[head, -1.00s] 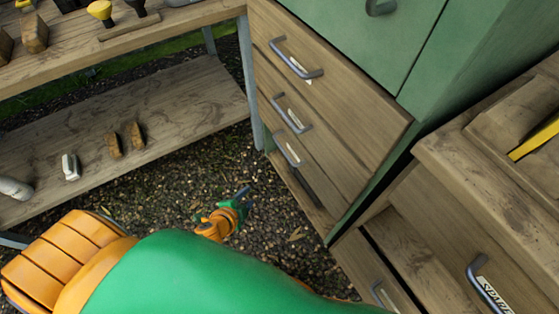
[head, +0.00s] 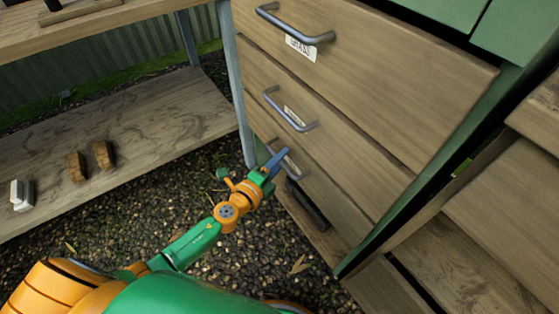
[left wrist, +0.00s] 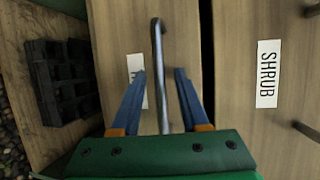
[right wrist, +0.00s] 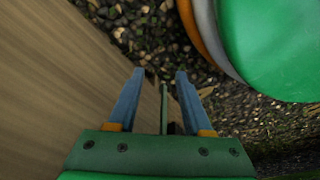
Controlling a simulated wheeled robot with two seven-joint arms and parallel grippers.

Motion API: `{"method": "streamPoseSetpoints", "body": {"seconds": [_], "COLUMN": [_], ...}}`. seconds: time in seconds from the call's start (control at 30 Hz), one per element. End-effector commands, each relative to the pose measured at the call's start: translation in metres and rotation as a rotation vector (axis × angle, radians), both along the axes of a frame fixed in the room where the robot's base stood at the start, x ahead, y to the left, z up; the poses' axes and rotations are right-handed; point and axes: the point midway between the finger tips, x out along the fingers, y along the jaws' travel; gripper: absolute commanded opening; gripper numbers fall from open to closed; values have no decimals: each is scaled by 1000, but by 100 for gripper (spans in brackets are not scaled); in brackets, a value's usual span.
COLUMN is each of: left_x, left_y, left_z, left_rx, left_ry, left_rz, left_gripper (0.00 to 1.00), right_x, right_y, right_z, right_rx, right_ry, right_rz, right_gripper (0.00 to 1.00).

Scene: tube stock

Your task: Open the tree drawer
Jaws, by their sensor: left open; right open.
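The lowest drawer (head: 330,208) of the green cabinet is closed; its metal handle (head: 293,163) shows beyond my left gripper (head: 277,160). In the left wrist view this handle (left wrist: 158,50) runs between the open blue fingers of my left gripper (left wrist: 160,72), which are not closed on it. The drawer's white label (left wrist: 136,64) is mostly hidden by a finger, so I cannot read it in full. The neighbouring middle drawer (left wrist: 240,130) has a label (left wrist: 267,74) reading SHRUB. My right gripper (right wrist: 154,74) is open, with a thin bar (right wrist: 164,105) between its fingers.
The top drawer (head: 380,75) is closed. A black tray (left wrist: 62,82) lies on the board below the lowest drawer. A workbench's lower shelf (head: 130,130) stands at left and another wooden unit (head: 510,200) at right. Gravel (head: 110,240) covers the ground.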

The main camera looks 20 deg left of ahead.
Motion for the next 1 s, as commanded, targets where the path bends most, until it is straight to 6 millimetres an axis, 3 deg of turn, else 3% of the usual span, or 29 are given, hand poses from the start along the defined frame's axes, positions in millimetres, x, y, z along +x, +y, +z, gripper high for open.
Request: {"method": "streamPoseSetpoints", "body": {"seconds": [0.13, 0.3, 1.0], "left_x": [0, 0, -1], "left_y": [0, 0, 0], "left_z": [0, 0, 0], "left_rx": [-1, -1, -1], "left_ry": [0, 0, 1], "left_rz": [0, 1, 1], "left_gripper": [42, 0, 0], "right_x": [0, 0, -1], "right_y": [0, 0, 0], "right_z": [0, 0, 0], "right_rx": [0, -1, 0], "right_ry": [0, 0, 1], "right_rz": [0, 0, 0], "right_gripper": [50, 50, 50]}}
